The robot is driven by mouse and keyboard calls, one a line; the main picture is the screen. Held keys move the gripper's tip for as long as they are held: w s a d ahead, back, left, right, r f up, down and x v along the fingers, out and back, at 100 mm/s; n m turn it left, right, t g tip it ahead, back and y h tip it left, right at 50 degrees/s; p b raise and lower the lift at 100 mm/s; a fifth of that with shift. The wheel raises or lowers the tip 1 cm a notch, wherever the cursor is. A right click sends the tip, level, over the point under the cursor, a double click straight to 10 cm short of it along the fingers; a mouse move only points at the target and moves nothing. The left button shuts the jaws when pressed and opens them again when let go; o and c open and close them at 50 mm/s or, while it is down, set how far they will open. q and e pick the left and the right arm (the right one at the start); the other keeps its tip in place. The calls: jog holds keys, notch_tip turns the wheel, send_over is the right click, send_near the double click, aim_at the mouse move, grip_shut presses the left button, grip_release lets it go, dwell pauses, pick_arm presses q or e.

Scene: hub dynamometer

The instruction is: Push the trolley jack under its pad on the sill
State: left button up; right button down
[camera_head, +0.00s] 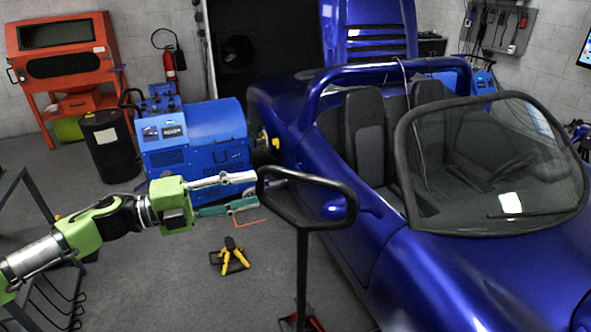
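The trolley jack's black loop handle (333,186) stands upright in front of the blue car (430,262). Its post runs down to a partly visible red jack body (312,324) at the bottom edge. My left gripper (256,189) reaches in from the left, its two fingers apart, one pale and one teal. The fingertips are by the left side of the loop; I cannot tell whether they touch it. The car's near sill is partly behind the handle, and the pad on it cannot be made out. My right gripper is out of view.
A yellow and black tool (232,258) lies on the floor near an orange corner mark (252,223). A blue dynamometer unit (200,145) stands at the car's rear wheel. A black drum (110,145) and an orange cabinet (65,60) are behind. A dark rack is at left.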

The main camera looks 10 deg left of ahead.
aim_at(297, 179)
pick_arm(q)
jog(key=p+x, duration=0.4)
jog(key=x, duration=0.8)
jog(key=shift+w+d+r, duration=0.1)
jog(key=shift+w+r, duration=0.05)
jog(key=shift+r, duration=0.05)
jog(key=shift+w+d+f, duration=0.1)
jog(key=shift+w+d, duration=0.1)
jog(key=shift+d, duration=0.1)
jog(key=shift+c, duration=0.7)
grip_shut()
